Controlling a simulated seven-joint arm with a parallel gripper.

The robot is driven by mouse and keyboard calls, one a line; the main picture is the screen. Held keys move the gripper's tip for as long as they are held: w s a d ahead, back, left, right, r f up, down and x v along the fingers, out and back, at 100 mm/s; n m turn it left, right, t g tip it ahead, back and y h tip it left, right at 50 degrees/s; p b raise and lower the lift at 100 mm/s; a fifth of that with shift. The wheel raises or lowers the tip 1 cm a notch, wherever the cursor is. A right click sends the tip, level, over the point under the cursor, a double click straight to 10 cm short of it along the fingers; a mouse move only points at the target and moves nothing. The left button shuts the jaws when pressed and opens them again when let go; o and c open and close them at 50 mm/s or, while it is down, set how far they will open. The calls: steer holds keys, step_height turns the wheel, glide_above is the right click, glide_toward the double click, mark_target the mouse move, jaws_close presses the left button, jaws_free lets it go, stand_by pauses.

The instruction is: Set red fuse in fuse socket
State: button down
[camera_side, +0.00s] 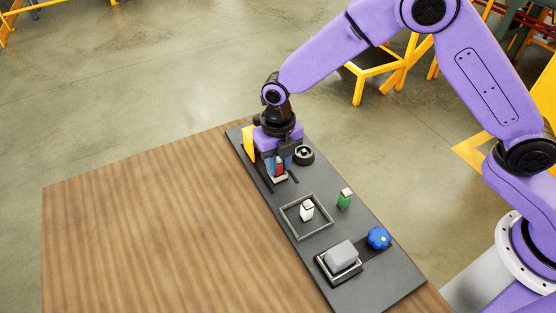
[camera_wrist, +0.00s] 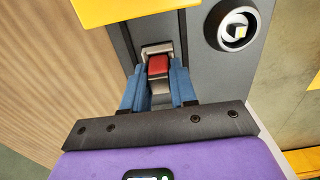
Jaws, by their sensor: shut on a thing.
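The red fuse (camera_wrist: 158,66) is between the blue fingers of my gripper (camera_wrist: 159,88), which is shut on it. In the side view, the red fuse (camera_side: 280,170) shows between the fingers of my gripper (camera_side: 279,172), low over the far end of the dark board. A light metal bracket, which looks like the fuse socket (camera_wrist: 158,48), lies right at the fuse in the wrist view. In the side view its pale edge (camera_side: 279,179) shows just below the fuse. I cannot tell how deep the fuse sits in it, as the fingers hide part.
The wooden table (camera_side: 150,220) at left is clear.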

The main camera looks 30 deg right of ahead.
steer(key=c, duration=0.8)
jaws_free()
steer(key=shift+c, duration=0.7)
steer(key=shift+r, duration=3.45)
